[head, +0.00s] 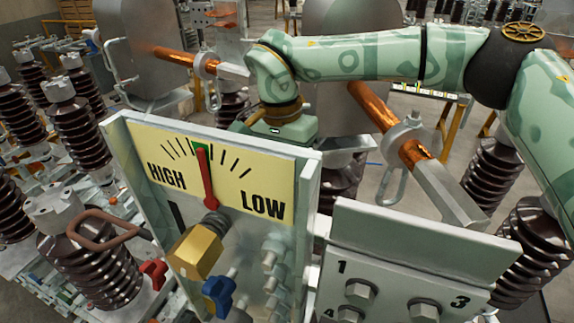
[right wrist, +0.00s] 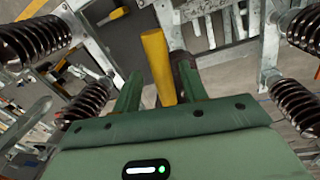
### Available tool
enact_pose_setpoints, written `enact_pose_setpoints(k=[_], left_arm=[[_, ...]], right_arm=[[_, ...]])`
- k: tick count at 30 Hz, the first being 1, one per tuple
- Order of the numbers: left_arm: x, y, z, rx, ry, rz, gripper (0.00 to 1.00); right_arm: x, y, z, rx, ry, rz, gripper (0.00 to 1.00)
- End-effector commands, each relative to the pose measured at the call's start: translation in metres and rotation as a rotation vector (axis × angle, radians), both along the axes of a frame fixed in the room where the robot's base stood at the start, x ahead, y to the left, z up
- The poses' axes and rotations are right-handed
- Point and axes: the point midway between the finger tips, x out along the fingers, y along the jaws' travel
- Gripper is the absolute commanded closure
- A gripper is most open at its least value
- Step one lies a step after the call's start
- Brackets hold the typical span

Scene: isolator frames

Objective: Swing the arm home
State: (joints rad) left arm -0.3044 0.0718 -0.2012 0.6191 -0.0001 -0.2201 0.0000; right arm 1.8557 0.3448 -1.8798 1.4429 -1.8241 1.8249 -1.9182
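A copper switch arm (head: 381,108) with grey metal ends runs diagonally behind the dial panel in the head view. Another copper arm (head: 174,56) lies at upper left. A gap shows beside the left finger. My left gripper is out of view.
The dial panel (head: 280,180) stands in front, its red needle (head: 207,180) near the green mark. A brass block (head: 194,250), a bolted plate (head: 390,285) and ribbed brown insulators (head: 90,260) crowd the space. Grey floor (right wrist: 235,85) shows beyond the gripper.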

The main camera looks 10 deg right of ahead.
Motion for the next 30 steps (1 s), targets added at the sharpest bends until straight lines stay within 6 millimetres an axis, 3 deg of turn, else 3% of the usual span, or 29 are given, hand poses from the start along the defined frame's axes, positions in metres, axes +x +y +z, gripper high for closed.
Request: enact_pose_setpoints(k=[8,21,25,30], left_arm=[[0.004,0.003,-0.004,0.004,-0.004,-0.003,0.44],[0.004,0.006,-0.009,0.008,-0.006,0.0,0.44],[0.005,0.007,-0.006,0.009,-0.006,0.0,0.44],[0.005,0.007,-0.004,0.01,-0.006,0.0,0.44]], right_arm=[[0.002,0.001,0.013,0.0,-0.003,-0.001,0.57],[0.009,0.01,0.127,-0.001,-0.004,-0.002,0.57],[0.01,0.012,0.149,-0.001,-0.003,-0.001,0.57],[0.011,0.013,0.162,0.0,-0.001,0.0,0.57]])
